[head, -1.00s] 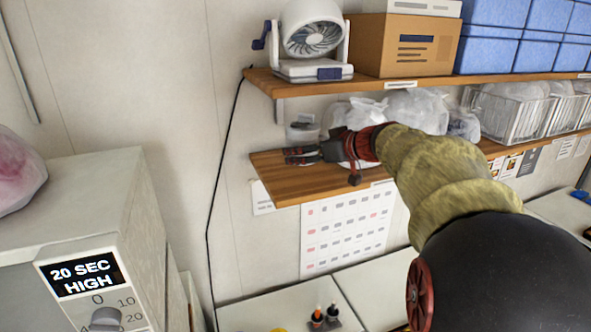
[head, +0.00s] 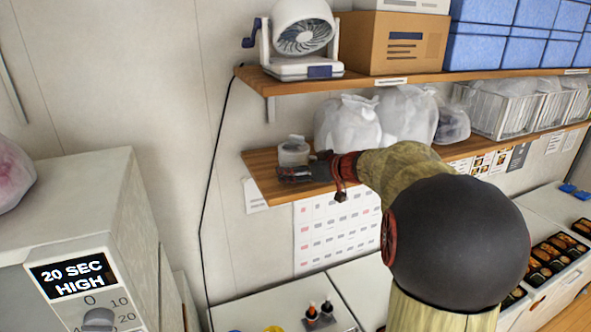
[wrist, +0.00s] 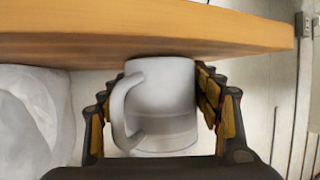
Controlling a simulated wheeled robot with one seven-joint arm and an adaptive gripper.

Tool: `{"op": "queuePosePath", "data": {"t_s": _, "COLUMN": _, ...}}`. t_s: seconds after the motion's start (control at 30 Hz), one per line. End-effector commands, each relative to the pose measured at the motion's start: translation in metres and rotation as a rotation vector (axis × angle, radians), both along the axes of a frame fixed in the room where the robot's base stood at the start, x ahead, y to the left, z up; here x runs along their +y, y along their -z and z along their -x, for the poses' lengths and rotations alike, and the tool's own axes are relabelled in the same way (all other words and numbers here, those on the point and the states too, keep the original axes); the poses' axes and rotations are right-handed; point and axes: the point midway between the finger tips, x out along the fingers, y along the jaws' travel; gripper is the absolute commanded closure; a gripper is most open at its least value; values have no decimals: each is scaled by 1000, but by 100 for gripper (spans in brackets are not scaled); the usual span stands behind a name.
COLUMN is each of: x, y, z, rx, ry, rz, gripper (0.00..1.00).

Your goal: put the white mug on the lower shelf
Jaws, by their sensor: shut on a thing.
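The white mug (head: 293,155) is over the left end of the wooden lower shelf (head: 262,188). It looks upright, and its lower part is hidden behind my gripper (head: 296,174). In the wrist view my gripper (wrist: 155,100) is shut on the mug (wrist: 170,90), with one finger on each side of its body. The mug's handle (wrist: 118,112) faces the camera at the left. Its end by the shelf (wrist: 150,45) meets the wood in the picture. I cannot tell whether it touches the board or is just above it.
White bags (head: 350,122) stand right of the mug, with wire baskets (head: 500,110) beyond. The upper shelf (head: 395,80) overhead bears a fan (head: 302,35), a cardboard box (head: 395,42) and blue bins (head: 500,45). A calendar (head: 330,235) hangs below. The shelf's left end looks clear.

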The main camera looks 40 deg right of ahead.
Motion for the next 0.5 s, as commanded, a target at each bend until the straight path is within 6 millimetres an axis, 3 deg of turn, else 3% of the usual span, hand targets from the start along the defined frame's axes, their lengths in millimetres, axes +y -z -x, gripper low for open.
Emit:
{"op": "queuePosePath", "data": {"t_s": 0.17, "x": 0, "y": 0, "z": 0, "rx": -2, "ry": 0, "rz": 0, "gripper": 81}}
{"op": "queuePosePath", "data": {"t_s": 0.2, "x": 0, "y": 2, "z": 0, "rx": 0, "ry": 0, "rz": -1, "gripper": 34}}
{"op": "queuePosePath", "data": {"t_s": 0.5, "x": 0, "y": 2, "z": 0, "rx": 0, "ry": 0, "rz": 0, "gripper": 18}}
